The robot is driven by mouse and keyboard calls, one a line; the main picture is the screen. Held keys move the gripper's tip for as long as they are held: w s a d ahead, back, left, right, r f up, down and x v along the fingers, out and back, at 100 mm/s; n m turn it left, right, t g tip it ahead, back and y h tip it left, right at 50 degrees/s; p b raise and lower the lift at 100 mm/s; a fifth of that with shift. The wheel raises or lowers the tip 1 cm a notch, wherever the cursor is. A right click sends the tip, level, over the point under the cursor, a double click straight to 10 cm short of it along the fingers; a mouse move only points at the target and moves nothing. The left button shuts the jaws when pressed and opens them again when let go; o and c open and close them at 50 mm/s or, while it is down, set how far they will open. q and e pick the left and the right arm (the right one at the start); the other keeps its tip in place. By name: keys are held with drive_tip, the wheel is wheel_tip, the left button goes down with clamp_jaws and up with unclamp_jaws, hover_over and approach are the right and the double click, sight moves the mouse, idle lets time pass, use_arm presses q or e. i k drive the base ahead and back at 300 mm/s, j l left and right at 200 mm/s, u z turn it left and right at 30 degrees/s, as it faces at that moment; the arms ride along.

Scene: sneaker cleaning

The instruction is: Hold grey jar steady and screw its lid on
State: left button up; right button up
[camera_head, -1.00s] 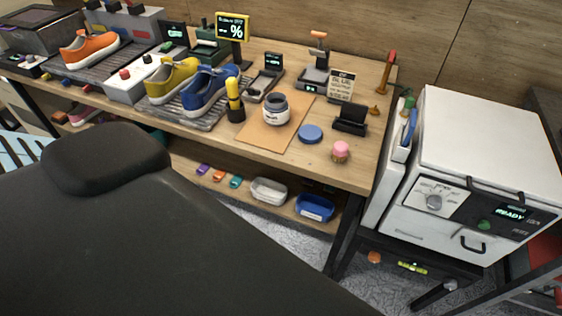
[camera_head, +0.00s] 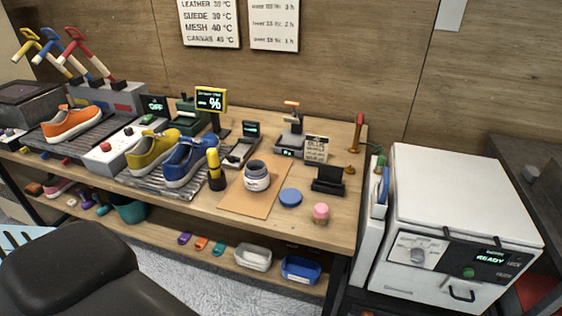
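The grey jar (camera_head: 257,176) stands upright and open on a tan mat (camera_head: 236,203) on the wooden workbench. It has a white label and a dark opening. A blue round lid (camera_head: 290,197) lies flat on the bench just right of the mat, apart from the jar; I cannot tell for sure that it belongs to the jar. Neither of my grippers shows in the head view. Nothing is touching the jar or the lid.
A pink-topped jar (camera_head: 321,213) and a black holder (camera_head: 328,180) stand to the right. A white oven-like machine (camera_head: 465,205) is beyond the bench's right end.

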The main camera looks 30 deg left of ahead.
sight(255, 174)
drive_tip(key=i+u, duration=0.25)
drive_tip(key=u, duration=0.25)
drive_tip(key=i+u, duration=0.25)
drive_tip(key=u, duration=0.2)
drive_tip(key=i+l+u, duration=0.1)
drive_tip(key=u, duration=0.4)
drive_tip(key=i+l, duration=0.05)
drive_tip(key=i, duration=0.05)
